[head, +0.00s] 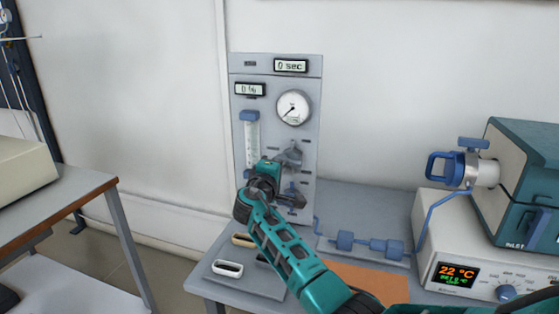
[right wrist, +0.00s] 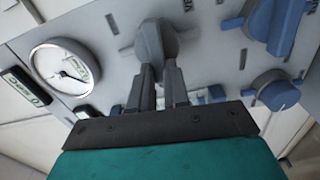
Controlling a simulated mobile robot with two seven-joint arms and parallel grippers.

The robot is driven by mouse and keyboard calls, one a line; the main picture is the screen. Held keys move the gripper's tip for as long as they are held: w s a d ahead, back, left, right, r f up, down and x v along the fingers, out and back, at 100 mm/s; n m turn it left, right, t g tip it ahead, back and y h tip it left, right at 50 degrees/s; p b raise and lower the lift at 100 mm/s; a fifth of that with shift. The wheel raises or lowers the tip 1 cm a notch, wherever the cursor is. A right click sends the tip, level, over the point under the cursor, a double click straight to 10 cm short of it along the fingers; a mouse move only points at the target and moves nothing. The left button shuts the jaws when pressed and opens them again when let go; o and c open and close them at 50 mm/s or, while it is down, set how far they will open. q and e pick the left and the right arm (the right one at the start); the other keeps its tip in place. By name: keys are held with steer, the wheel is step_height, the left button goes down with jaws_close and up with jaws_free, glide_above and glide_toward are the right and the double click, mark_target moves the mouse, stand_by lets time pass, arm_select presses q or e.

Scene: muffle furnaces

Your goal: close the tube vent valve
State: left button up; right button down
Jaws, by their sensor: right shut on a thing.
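The grey control panel (head: 307,85) stands upright against the wall and carries several valves. A grey valve knob (head: 292,156) sits below the round gauge. In the right wrist view, a grey knob (right wrist: 155,42) on the panel stands between the fingertips of my right gripper (right wrist: 160,75), which is shut on it. In the head view, my right gripper (head: 277,186) is at the lower part of the panel and hides part of it. The labels are too small or cut off to tell which valve is the tube vent. My left gripper is not in view.
Blue knobs, one large (right wrist: 275,22) and one smaller (right wrist: 277,92), lie beside the held knob. A blue-capped flow tube (head: 251,140) is on the panel's left. The furnace (head: 525,150) with its blue handle (head: 437,167) stands right. Small trays (head: 227,268) lie in front.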

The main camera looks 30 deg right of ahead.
steer(key=shift+n, duration=0.7)
steer(key=c, duration=1.1)
jaws_free()
steer(key=shift+f, duration=0.1)
steer(key=shift+a, duration=0.1)
steer(key=v, duration=1.2)
steer(key=shift+s+a, duration=0.2)
steer(key=shift+s, duration=0.15)
